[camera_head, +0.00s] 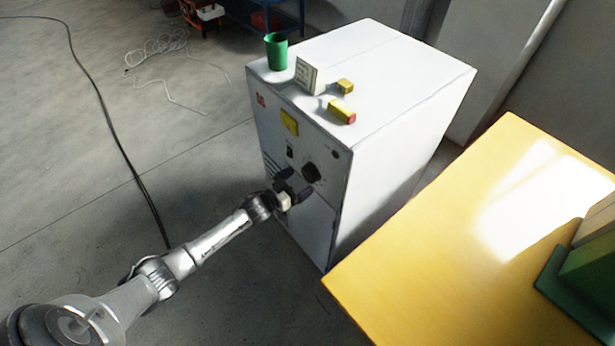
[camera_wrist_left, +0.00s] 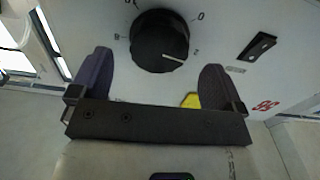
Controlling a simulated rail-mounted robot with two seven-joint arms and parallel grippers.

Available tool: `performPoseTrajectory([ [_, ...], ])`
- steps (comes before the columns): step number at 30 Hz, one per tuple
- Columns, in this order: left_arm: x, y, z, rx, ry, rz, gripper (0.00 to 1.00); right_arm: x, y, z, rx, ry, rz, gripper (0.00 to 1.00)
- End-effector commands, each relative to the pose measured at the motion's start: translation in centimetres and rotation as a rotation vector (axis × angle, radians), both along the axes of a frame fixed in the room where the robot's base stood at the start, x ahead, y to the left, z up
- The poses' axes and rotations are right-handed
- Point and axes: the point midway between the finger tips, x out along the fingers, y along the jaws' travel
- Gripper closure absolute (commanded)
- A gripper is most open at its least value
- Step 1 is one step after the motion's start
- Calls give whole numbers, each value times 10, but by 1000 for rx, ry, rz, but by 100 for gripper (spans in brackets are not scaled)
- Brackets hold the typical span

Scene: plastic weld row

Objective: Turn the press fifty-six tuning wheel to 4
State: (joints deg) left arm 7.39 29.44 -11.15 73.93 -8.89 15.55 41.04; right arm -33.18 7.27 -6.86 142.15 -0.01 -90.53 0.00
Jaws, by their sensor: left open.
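The tuning wheel is a round black knob (camera_head: 312,172) on the front of the white press cabinet (camera_head: 410,85). In the left wrist view the knob (camera_wrist_left: 160,40) shows a white pointer line toward the lower right, close to a mark that looks like 2. A 0 mark sits further up its right side; other marks are partly cut off or hard to read. My left gripper (camera_head: 296,184) is open just in front of the knob. In the left wrist view its two dark fingers (camera_wrist_left: 156,66) stand apart on either side below the knob, with nothing between them. My right gripper is out of view.
On the cabinet top stand a green cup (camera_head: 276,52), a pale sign block (camera_head: 309,75) and two yellow pieces, one (camera_head: 341,111) red-ended. A yellow sticker (camera_head: 289,122) and a black switch (camera_head: 290,150) are on the front. A yellow table (camera_head: 440,260) stands at right.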

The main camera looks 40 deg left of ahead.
Motion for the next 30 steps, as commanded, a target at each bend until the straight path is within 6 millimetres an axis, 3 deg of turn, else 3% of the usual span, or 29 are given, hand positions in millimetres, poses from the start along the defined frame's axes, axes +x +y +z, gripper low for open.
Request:
performPoseTrajectory([
  [3,17,-3,0,-1,-1,0,6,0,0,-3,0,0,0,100],
  [9,34,-7,0,-1,0,0,6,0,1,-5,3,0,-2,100],
  [22,39,-8,0,0,1,0,6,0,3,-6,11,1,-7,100],
  [30,39,-8,0,0,1,0,29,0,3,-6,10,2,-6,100],
])
